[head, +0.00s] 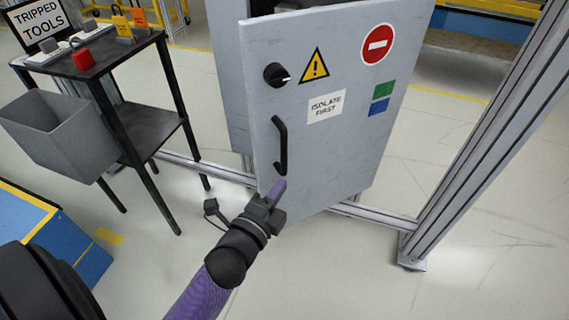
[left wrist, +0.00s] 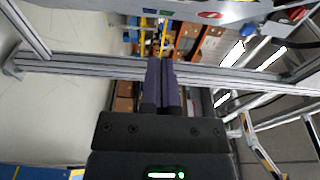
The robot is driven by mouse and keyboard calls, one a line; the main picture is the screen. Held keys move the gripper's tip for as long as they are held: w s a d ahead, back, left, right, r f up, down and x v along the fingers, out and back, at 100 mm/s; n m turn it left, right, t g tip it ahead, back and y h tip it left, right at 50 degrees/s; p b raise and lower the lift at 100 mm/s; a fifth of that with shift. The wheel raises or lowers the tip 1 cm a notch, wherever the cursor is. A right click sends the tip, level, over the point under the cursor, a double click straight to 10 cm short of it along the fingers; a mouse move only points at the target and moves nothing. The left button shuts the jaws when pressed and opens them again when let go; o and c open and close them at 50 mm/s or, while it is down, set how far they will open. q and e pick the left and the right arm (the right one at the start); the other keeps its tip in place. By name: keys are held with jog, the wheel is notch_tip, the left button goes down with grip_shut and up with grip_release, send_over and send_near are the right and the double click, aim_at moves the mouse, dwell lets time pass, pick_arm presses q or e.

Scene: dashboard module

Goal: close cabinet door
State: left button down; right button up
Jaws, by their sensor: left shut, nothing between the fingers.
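The grey cabinet door (head: 335,150) stands in the middle of the head view, with a black vertical handle (head: 281,146) near its left edge and a black knob (head: 276,75) above that. Part of the grey cabinet body (head: 228,70) shows behind it on the left, so the door looks ajar; how far is hard to tell. My left gripper (head: 275,190) is shut and empty, in front of the door's lower left part, just below the handle. Whether it touches the door is unclear. Its purple fingers (left wrist: 163,72) are together in the left wrist view. My right gripper is not in view.
A black tool stand (head: 130,70) with red, yellow and orange tags is at left, with a grey bin (head: 60,135) on its side. An aluminium post (head: 490,130) stands at right, and a low rail (head: 385,217) runs behind the door. Floor in front is clear.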

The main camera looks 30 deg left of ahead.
pick_arm(q)
jog(key=w+a+b, duration=0.2)
jog(key=w+a, duration=0.1)
jog(key=w, duration=0.3)
jog(key=shift+w+a, duration=0.2)
